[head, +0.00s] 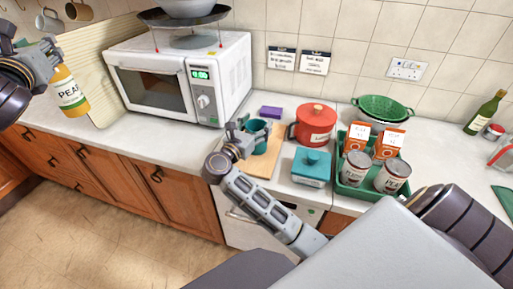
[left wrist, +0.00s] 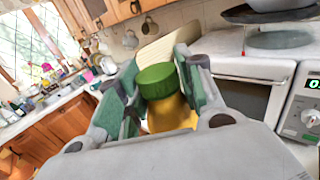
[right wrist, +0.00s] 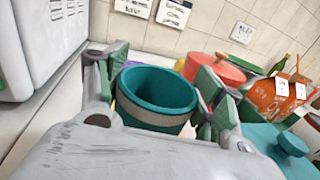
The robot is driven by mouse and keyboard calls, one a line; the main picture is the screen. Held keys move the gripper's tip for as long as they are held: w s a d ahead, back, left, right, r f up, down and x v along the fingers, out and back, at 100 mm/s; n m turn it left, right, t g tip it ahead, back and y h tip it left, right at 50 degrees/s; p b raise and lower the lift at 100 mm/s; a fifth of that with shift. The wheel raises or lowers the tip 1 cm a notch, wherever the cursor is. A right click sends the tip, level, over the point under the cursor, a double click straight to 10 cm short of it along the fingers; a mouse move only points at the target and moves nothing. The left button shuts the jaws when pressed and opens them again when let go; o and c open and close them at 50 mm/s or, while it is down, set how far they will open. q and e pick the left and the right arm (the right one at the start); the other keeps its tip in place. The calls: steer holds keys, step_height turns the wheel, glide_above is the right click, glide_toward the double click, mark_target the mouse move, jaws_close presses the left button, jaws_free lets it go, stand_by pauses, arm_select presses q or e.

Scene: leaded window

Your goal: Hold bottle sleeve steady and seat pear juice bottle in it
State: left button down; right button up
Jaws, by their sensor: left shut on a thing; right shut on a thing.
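The pear juice bottle (head: 69,92) is at the far left of the head view, tilted, with a white PEAR label. My left gripper (head: 50,55) is shut on its upper part. In the left wrist view the green cap (left wrist: 157,80) shows between the fingers. The teal bottle sleeve (head: 257,131) is at the wooden board, right of the microwave. My right gripper (head: 242,137) is shut on it. In the right wrist view the sleeve (right wrist: 160,92) has an open, empty-looking mouth and a grey band. Bottle and sleeve are far apart.
A white microwave (head: 184,77) stands between bottle and sleeve. Right of the sleeve are a red pot (head: 314,124), a teal lidded dish (head: 311,166) and a green tray (head: 348,190) with cans and cartons. A purple block (head: 271,112) lies behind the sleeve.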

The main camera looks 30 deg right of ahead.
arm_select(q)
steer(key=s+d+r+m+g+h, duration=0.1)
steer(key=s+d+r+m+h, duration=0.15)
steer(key=d+r, duration=0.75)
steer(key=s+d+r+m+g+h, duration=0.1)
steer(key=s+d+r+m+h, duration=0.15)
steer(key=d+r, duration=0.8)
steer(key=shift+s+d+r+m+g+h, duration=0.7)
steer(key=shift+s+d+m+g+h, duration=0.75)
steer(key=shift+d, duration=3.1)
steer(key=shift+s+d+r+m+g+h, duration=0.85)
steer(key=shift+d+h, duration=1.1)
steer(key=shift+d, duration=2.6)
steer(key=shift+d+f+m+g+h, duration=1.95)
steer(key=shift+d+f+g, duration=1.95)
steer(key=shift+d+f, duration=2.9)
step_height(320, 180, down, 13)
steer(key=w+a+m+g, duration=0.2)
steer(key=a+m+g, duration=0.1)
steer(key=m+g, duration=0.15)
steer(key=s+a+f+m+g+y, duration=0.2)
steer(key=s+a+f+m+g, duration=0.1)
steer(key=s+g, duration=0.3)
steer(key=shift+s+f+m+g, duration=0.25)
steer(key=shift+s+m+g, duration=0.15)
steer(key=shift+m+g, duration=0.15)
